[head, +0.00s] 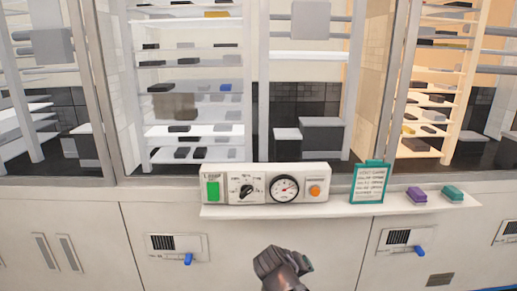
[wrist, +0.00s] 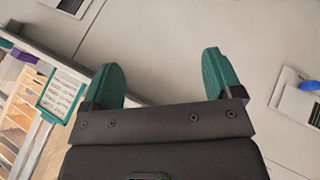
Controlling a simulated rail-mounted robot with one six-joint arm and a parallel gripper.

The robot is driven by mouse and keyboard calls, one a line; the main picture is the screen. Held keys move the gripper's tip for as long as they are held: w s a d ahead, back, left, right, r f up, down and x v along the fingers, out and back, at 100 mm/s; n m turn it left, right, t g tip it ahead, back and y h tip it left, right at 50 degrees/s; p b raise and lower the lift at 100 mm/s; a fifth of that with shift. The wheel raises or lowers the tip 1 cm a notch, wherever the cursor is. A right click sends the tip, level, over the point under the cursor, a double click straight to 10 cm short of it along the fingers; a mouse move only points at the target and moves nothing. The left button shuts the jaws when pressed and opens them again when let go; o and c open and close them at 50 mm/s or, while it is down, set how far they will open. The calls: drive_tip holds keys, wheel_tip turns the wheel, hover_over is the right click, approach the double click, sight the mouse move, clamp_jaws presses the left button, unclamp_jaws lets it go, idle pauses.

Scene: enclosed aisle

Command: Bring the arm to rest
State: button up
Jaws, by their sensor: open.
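My gripper (head: 284,263) shows at the bottom centre of the head view, in front of the pale cabinet fronts below the control panel. In the wrist view my gripper (wrist: 166,82) has its two green fingertips spread wide apart. Nothing is between them but the plain pale panel behind. The gripper is open and empty, and touches nothing that I can see. Most of my arm is out of the head view.
A control panel (head: 265,184) with a green switch, knob, dial and orange button sits on a narrow shelf (head: 330,208). A green-framed card (head: 369,182), a purple block (head: 416,194) and a teal block (head: 453,193) are to its right. Blue levers (head: 188,259) (head: 420,251) stick out below.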

drive_tip(key=s+d+f+m+g+y, duration=0.35)
drive_tip(key=s+d+g+y, duration=0.2)
drive_tip(key=s+d, duration=0.35)
wheel_tip(320, 180, up, 20)
drive_tip(key=a+p, duration=0.1)
drive_tip(key=p, duration=1.9)
drive_tip(key=shift+s+a+f+g, duration=0.2)
drive_tip(key=shift+s+a+g, duration=0.05)
drive_tip(key=shift+g, duration=0.2)
drive_tip(key=shift+n+h, duration=0.25)
